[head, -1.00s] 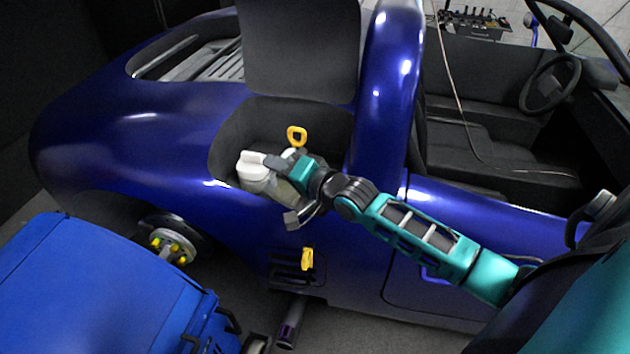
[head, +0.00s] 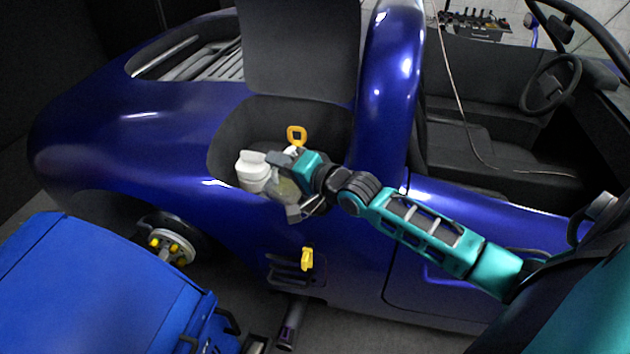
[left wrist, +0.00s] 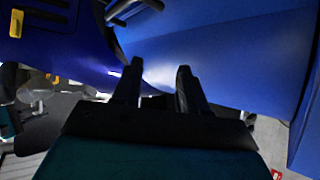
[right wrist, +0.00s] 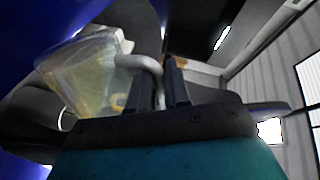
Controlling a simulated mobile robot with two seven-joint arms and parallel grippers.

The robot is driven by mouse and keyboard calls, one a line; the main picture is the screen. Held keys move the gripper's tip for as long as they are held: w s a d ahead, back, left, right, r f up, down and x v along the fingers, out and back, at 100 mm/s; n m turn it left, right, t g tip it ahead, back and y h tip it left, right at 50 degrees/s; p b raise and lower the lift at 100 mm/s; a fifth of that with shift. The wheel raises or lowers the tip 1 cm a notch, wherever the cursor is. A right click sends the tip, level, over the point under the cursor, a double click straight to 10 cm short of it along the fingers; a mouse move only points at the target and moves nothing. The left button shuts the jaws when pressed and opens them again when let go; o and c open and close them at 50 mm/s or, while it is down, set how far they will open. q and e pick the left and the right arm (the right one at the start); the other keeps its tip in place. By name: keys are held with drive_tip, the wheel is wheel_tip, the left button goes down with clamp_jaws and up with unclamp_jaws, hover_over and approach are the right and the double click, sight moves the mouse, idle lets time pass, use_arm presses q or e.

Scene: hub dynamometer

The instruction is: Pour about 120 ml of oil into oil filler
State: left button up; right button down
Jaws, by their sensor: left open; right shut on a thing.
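My right gripper (head: 290,170) is shut on the grey handle (right wrist: 150,68) of a clear jug (head: 283,188). The jug holds yellowish oil, seen best through its wall in the right wrist view (right wrist: 80,75), where it looks tilted. It is over the front edge of the open bay in the blue car's side. A white capped container (head: 252,172) stands in the bay just left of the jug. I cannot make out the oil filler opening; the jug and gripper cover that area. My left gripper (left wrist: 158,75) is open and empty, seen only in its wrist view.
A yellow loop handle (head: 296,134) stands behind the jug. A raised dark lid (head: 300,50) rises behind the bay. A blue cabinet-like unit (head: 95,285) fills the lower left, beside the wheel hub (head: 172,246).

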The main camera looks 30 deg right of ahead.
use_arm(q)
drive_tip(key=shift+w+d+r, duration=0.1)
drive_tip(key=shift+w, duration=0.05)
use_arm(e)
drive_tip(key=shift+w+d+m, duration=0.1)
drive_tip(key=shift+d+m, duration=0.2)
drive_tip(key=shift+d, duration=0.05)
use_arm(q)
drive_tip(key=shift+b, duration=0.3)
use_arm(e)
drive_tip(key=shift+w+d, duration=0.15)
drive_tip(key=shift+d, duration=0.2)
use_arm(q)
drive_tip(key=shift+f, duration=0.35)
use_arm(e)
drive_tip(key=shift+w+d+m, duration=0.15)
drive_tip(key=shift+d+m, duration=0.25)
use_arm(q)
drive_tip(key=shift+w+d+b, duration=0.1)
drive_tip(key=shift+d+b, duration=0.05)
drive_tip(key=shift+b, duration=0.25)
use_arm(e)
drive_tip(key=shift+w+d, duration=0.1)
drive_tip(key=shift+d, duration=0.2)
drive_tip(key=shift+r+m+y, duration=0.1)
drive_tip(key=shift+m+y, duration=0.2)
drive_tip(key=shift+y, duration=0.1)
